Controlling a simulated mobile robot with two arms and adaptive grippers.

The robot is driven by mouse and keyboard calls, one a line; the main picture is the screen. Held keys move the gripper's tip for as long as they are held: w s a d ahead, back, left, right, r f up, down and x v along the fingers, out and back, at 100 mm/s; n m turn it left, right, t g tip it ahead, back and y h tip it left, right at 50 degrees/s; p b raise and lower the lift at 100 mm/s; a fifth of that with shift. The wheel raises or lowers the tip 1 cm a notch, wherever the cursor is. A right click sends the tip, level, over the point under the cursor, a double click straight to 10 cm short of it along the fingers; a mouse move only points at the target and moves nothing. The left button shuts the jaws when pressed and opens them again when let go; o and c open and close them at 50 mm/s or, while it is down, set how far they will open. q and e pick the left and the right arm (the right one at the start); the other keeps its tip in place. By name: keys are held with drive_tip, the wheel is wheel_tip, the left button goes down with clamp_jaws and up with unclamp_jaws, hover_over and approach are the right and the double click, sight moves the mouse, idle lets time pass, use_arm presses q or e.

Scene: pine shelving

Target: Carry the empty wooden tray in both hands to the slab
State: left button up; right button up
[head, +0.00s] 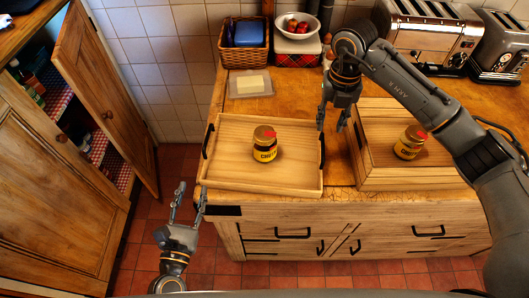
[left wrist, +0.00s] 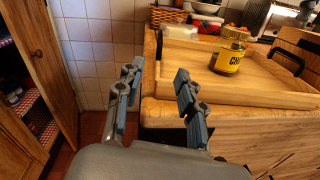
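A wooden tray (head: 228,178) with black handles at its left and right ends sits on the counter. It is not empty: a yellow-labelled jar (head: 265,144) stands in it. The tray (left wrist: 285,97) and jar (left wrist: 229,52) also show in the left wrist view. My left gripper (head: 189,190) is open and empty, in front of the counter near the tray's front left corner, apart from it. My right gripper (head: 334,115) is open above the tray's right end, near the right handle (head: 322,150); I cannot tell if it touches. I cannot make out a slab for certain.
A second wooden tray or box (head: 366,165) holding a similar jar (head: 410,142) stands close to the right. A butter dish (head: 250,84), basket (head: 243,58) and toasters (head: 432,38) stand behind. An open cupboard door (head: 103,95) is at the left, with clear tiled floor beside it.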

sight(204, 151)
use_arm(q)
drive_tip(key=shift+w, duration=0.1)
use_arm(e)
drive_tip(key=shift+f, duration=0.1)
